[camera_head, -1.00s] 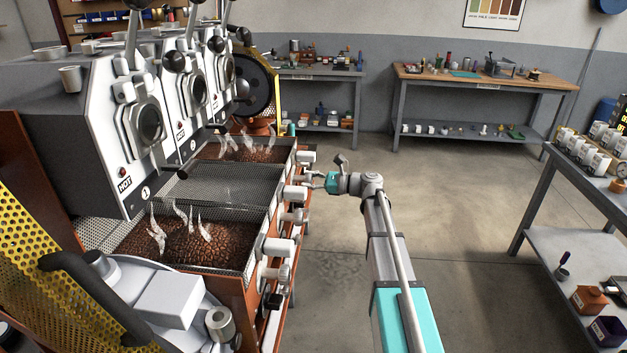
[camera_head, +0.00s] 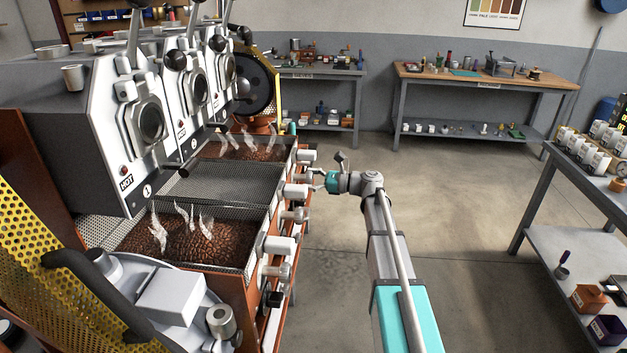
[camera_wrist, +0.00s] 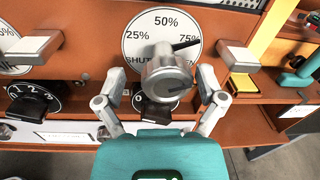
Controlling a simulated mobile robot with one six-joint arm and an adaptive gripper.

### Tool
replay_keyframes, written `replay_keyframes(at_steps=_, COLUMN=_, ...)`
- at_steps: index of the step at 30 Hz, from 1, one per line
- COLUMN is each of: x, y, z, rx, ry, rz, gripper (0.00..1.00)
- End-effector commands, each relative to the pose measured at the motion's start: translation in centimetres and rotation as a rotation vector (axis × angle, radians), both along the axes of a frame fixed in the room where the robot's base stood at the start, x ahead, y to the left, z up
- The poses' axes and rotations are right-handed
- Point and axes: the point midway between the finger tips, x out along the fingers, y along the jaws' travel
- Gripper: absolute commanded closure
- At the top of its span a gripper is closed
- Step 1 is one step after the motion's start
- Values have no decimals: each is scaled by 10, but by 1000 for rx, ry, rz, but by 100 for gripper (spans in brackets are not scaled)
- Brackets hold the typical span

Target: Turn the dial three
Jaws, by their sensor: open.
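In the wrist view, a round white plate (camera_wrist: 163,30) reads SHUT, 25%, 50% and 75%. A silver knob (camera_wrist: 166,76) with a black pointer stands in front of it. A black dial (camera_wrist: 157,108) showing a 0 lies just below, partly hidden by the knob. Another black dial (camera_wrist: 33,103) with numbers is at the left. My gripper (camera_wrist: 160,88) is open, its fingers on either side of the silver knob and black dial; I cannot tell whether they touch. In the head view, my gripper (camera_head: 319,180) is at the roaster's front controls.
The roaster (camera_head: 110,110) has several units marked HOT, with steaming beans in trays (camera_head: 190,238) below. White handles (camera_wrist: 240,58) stick out beside the plate. A yellow perforated guard (camera_head: 40,240) is at the left. The floor (camera_head: 340,270) right of the roaster is clear; a grey bench (camera_head: 570,160) stands far right.

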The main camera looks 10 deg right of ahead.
Motion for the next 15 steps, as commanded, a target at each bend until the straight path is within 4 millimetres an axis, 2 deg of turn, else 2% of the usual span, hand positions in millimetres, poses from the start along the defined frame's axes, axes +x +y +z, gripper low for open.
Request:
replay_keyframes(at_steps=8, x=1, y=-2, z=0, rx=0, ry=0, rz=-3, gripper=10)
replay_keyframes(at_steps=15, x=-4, y=-14, z=0, rx=1, ry=0, rz=-4, gripper=10)
